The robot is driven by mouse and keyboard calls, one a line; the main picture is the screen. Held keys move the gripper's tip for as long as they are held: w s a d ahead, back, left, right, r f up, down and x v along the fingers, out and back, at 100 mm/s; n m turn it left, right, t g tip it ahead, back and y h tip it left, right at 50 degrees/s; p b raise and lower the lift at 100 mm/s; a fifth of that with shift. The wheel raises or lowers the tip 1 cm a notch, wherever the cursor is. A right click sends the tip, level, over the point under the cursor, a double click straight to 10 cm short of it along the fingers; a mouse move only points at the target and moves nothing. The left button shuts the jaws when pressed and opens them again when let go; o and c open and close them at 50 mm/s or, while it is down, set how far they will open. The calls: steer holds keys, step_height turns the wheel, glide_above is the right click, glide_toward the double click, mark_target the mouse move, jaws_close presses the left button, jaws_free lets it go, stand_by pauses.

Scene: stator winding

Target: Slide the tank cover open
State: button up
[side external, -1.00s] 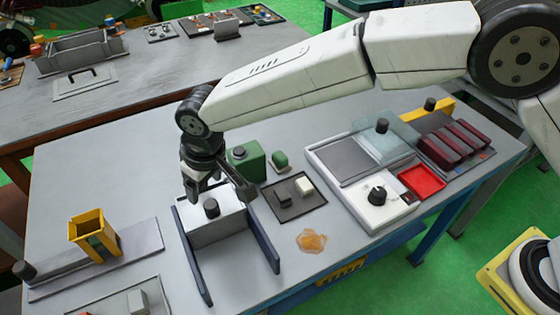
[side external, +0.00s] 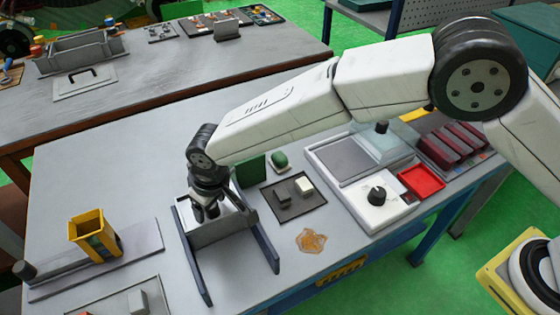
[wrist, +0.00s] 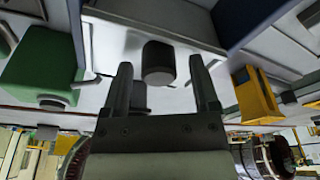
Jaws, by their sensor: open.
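The tank cover (side external: 187,216) is a pale plate with a black knob, lying at the far end between two dark blue rails (side external: 266,250). My gripper (side external: 206,212) points down over the cover and hides its knob in the side view. In the wrist view the black knob (wrist: 158,63) stands up from the pale cover (wrist: 108,48) between the tips of my open gripper (wrist: 162,68). A gap shows on both sides of the knob, and neither finger visibly grips it. How far down the fingers reach cannot be told.
A green box (side external: 251,170) stands close behind my gripper, with a dark tray (side external: 293,207) to its right. A yellow holder (side external: 87,227) stands to the left. An amber patch (side external: 311,240) lies right of the rails.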

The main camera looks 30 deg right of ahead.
steer(key=shift+s+d+f, duration=0.15)
steer(key=shift+f, duration=0.3)
steer(key=shift+d+f, duration=0.1)
steer(key=shift+d, duration=0.05)
steer(key=c, duration=0.7)
steer(key=shift+s, duration=0.5)
steer(key=shift+c, duration=0.4)
steer(key=shift+s, duration=4.65)
steer(key=shift+c, duration=0.6)
steer(key=o, duration=0.9)
steer(key=shift+a, duration=0.2)
steer(key=shift+a+r, duration=0.1)
steer(key=shift+r, duration=0.15)
